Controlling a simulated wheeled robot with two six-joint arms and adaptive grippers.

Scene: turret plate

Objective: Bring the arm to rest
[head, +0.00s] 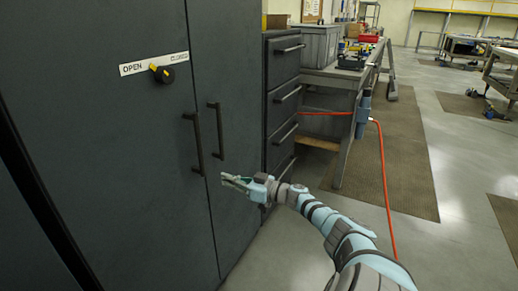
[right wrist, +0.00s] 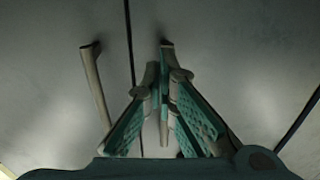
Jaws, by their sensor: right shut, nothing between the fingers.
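My right gripper (head: 232,181) is shut and empty in front of a dark grey cabinet (head: 100,130). In the head view it is just below and right of the two vertical door handles, the left handle (head: 194,143) and the right handle (head: 216,130). In the right wrist view the gripper's fingers (right wrist: 163,85) are together before the doors. The left handle (right wrist: 96,85) shows clear of them to the left, and the right handle (right wrist: 166,44) is partly hidden behind them. I cannot tell the gap to the door. My left gripper is not in view.
Both cabinet doors are shut. A drawer unit (head: 283,100) and a workbench (head: 345,75) stand to the right. A red hose (head: 386,190) hangs to the floor, behind my arm. Open floor lies right.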

